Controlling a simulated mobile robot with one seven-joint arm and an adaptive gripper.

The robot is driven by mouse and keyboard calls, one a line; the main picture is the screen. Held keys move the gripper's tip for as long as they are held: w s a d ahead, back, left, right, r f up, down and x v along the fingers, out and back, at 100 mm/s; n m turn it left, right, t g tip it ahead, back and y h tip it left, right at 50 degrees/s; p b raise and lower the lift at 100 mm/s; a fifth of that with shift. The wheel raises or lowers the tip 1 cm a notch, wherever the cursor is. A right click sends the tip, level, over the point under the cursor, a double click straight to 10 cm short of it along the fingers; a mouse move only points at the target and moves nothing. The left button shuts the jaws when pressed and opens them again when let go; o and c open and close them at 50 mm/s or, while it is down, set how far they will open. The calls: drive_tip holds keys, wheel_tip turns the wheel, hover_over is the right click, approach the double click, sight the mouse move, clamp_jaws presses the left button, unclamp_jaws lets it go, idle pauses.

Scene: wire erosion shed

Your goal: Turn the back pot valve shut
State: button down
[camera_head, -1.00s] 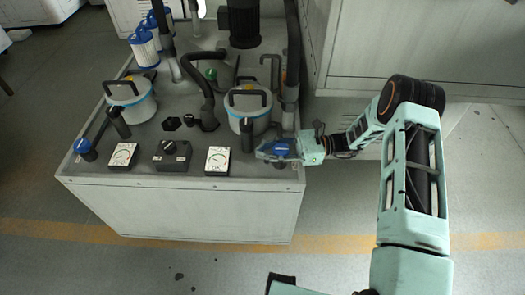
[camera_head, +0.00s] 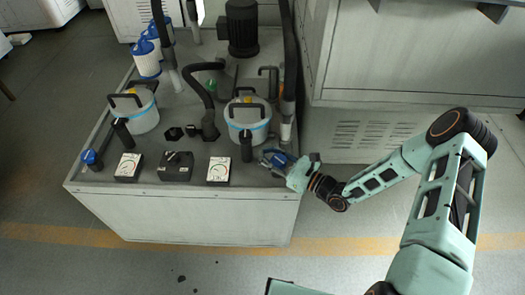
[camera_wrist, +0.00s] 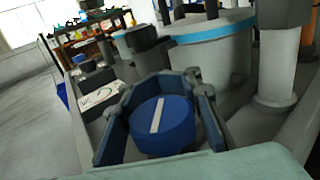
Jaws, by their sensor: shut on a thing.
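A blue round valve knob (camera_wrist: 165,128) with a white line on top sits between my fingers in the wrist view. The line runs nearly straight away from my wrist, leaning slightly right. My gripper (camera_head: 274,159) is shut on this knob at the front right corner of the grey cabinet top, beside the right pot (camera_head: 247,115); the wrist view shows its fingers (camera_wrist: 164,98) on both sides of the knob. A second blue valve knob (camera_head: 90,157) stands at the front left corner, near the left pot (camera_head: 141,117). I cannot tell from the pictures which pot counts as the back one.
Two dial gauges (camera_head: 129,166) (camera_head: 219,170) and a black switch box (camera_head: 175,167) line the cabinet's front edge. A black hose (camera_head: 207,100) and a dark motor (camera_head: 241,28) stand behind. A pale cabinet (camera_head: 420,60) rises at the right.

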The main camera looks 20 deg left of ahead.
sight(280, 167)
drive_tip(key=m+t+h+p, duration=0.1)
drive_tip(key=m+t+p, duration=0.1)
drive_tip(key=w+d+m+t+h+p, duration=0.1)
drive_tip(key=t+h, duration=0.1)
drive_tip(key=w+m+t+h+p, duration=0.1)
drive_tip(key=m+t+h+p, duration=0.1)
drive_tip(key=t, duration=0.1)
drive_tip(key=shift+d+r+m+p, duration=0.15)
drive_tip(key=shift+d+m+p, duration=0.15)
drive_tip(key=shift+d, duration=0.05)
drive_tip(key=shift+w+d+f+m+t+h+p, duration=0.15)
drive_tip(key=shift+d+m+t+h+p, duration=0.1)
drive_tip(key=shift+m+t+h+p, duration=0.45)
drive_tip(key=shift+w+d+m+t+h+p, duration=0.25)
drive_tip(key=shift+m+h+p, duration=0.2)
drive_tip(key=shift+h, duration=0.45)
drive_tip(key=shift+w+d+f+m+t+h+p, duration=0.1)
drive_tip(key=shift+d+m+t+h+p, duration=0.15)
drive_tip(key=shift+m+t+h+p, duration=0.4)
drive_tip(key=shift+h, duration=0.35)
drive_tip(key=c, duration=1.6)
unclamp_jaws()
drive_tip(key=shift+r, duration=0.1)
drive_tip(key=v, duration=1.2)
drive_tip(key=shift+r, duration=0.1)
